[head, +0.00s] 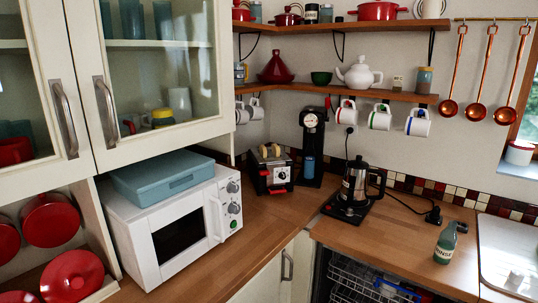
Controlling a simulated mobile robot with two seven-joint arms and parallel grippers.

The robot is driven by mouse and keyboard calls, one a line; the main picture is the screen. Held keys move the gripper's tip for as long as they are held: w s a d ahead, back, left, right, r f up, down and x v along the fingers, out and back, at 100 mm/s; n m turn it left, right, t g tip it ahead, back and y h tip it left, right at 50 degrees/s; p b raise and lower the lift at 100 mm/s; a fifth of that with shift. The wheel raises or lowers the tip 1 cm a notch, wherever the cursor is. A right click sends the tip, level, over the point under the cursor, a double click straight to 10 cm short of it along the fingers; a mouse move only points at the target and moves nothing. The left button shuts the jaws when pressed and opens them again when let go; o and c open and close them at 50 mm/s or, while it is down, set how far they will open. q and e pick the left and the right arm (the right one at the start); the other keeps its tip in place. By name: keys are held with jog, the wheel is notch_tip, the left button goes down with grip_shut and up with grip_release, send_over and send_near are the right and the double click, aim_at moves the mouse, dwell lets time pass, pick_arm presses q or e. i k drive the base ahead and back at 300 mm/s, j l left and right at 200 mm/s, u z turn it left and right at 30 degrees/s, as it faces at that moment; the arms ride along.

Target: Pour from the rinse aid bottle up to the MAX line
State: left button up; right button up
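A small green bottle (445,244) with a pale label, which looks like the rinse aid bottle, stands upright on the wooden counter at the right. A small dark piece (462,227) sits right beside its neck; I cannot tell whether it is a cap. Below the counter, a dishwasher rack (362,285) with wires shows at the bottom edge of the picture. No MAX line or rinse aid opening can be seen. Neither of my grippers is in view.
A coffee pot (355,183) stands on a black hot plate (345,208), its cord running to the wall. A white microwave (175,228), a toaster (271,170) and a black coffee machine (311,150) stand further left. A light sink or board (507,255) lies right of the bottle. Counter (390,245) left of the bottle is clear.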

aim_at(446, 243)
jog(key=z, duration=1.35)
jog(key=k+j+u, duration=0.1)
jog(key=j, duration=0.25)
